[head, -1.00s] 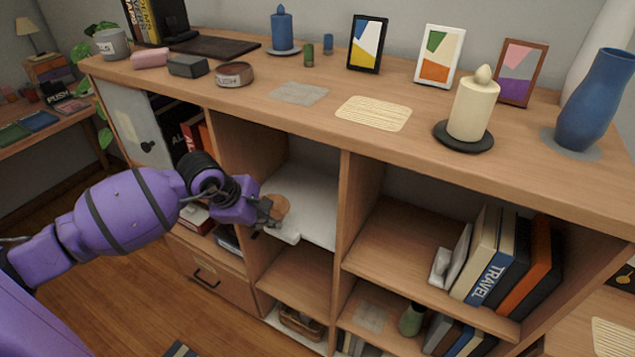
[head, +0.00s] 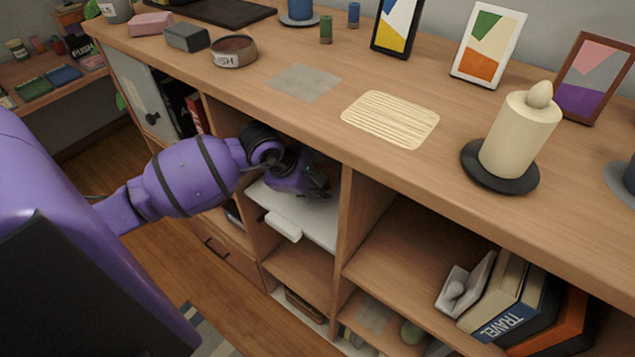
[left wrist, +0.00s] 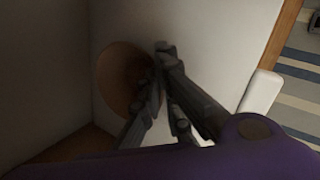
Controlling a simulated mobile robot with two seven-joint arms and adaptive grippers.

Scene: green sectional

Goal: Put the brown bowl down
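The brown bowl (left wrist: 116,80) shows in the left wrist view, beside a pale surface inside the cubby. My left gripper (left wrist: 162,54) has its fingertips close together at the bowl's right rim and appears to pinch it. In the head view my left gripper (head: 320,186) reaches into the upper middle cubby, above a white shelf board (head: 312,218) with a white handle at its front. The bowl is hidden there behind the gripper and arm. I cannot tell whether the bowl touches the board. My right gripper is not in view.
A wooden divider (head: 345,205) stands just right of my left gripper, and the cabinet top (head: 300,135) overhangs it. A woven mat (head: 391,119), a grey mat (head: 303,82), a cream candle (head: 519,130) and a round brown tin (head: 234,51) are on top. Books (head: 520,300) stand in the right cubby.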

